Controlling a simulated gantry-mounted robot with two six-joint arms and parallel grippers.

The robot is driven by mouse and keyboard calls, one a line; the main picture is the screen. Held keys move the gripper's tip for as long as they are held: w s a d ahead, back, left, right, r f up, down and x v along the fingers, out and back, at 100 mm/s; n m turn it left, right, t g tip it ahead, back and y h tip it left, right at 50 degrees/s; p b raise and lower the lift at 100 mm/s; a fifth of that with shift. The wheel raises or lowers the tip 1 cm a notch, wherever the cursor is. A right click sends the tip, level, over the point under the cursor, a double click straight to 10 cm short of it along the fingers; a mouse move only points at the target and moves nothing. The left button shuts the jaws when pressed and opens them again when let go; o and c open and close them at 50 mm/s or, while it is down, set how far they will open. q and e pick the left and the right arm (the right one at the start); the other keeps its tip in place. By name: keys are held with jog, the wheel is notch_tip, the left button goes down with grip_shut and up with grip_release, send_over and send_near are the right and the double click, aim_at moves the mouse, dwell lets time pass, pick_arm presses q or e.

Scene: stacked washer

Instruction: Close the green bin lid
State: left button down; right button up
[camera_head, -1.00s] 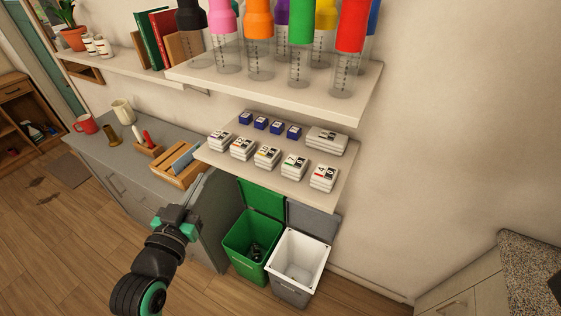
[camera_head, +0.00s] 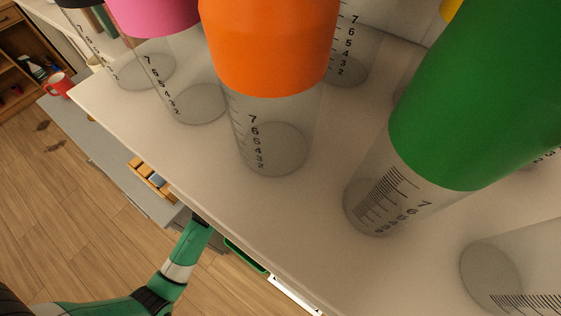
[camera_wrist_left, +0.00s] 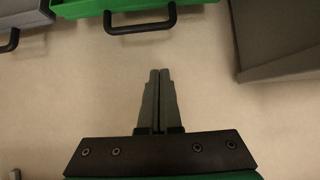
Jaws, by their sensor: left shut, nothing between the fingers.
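The green bin (camera_head: 246,255) shows only as a thin edge below the shelf in the head view; the rest is hidden. In the left wrist view, a green panel with a black handle, which looks like the green lid (camera_wrist_left: 190,4), is at the top edge. My left gripper (camera_wrist_left: 159,72) is shut and empty, its fingertips a short gap from the black handle (camera_wrist_left: 140,22). A pale wall-like surface lies behind the fingers. In the head view, the left arm reaches under the shelf, hiding its gripper. My right gripper is not in view.
The shelf (camera_head: 190,160) with several large capped bottles, including an orange-capped one (camera_head: 268,60), fills much of the head view. A white bin rim (camera_head: 294,294) is beside the green bin. A grey lid (camera_wrist_left: 25,14) and a dark grey block (camera_wrist_left: 275,40) flank the wrist view.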

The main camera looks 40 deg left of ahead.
pick_arm(q)
jog(key=w+f+b, duration=0.1)
jog(key=f, duration=0.1)
jog(key=w+f+b, duration=0.1)
jog(key=w+f, duration=0.1)
jog(key=w+f+b, duration=0.1)
jog(key=f, duration=0.1)
jog(key=shift+w+a+f+b, duration=0.15)
jog(key=shift+f+b, duration=0.15)
jog(key=shift+f, duration=0.05)
jog(key=shift+s+f, duration=0.1)
jog(key=shift+s, duration=0.3)
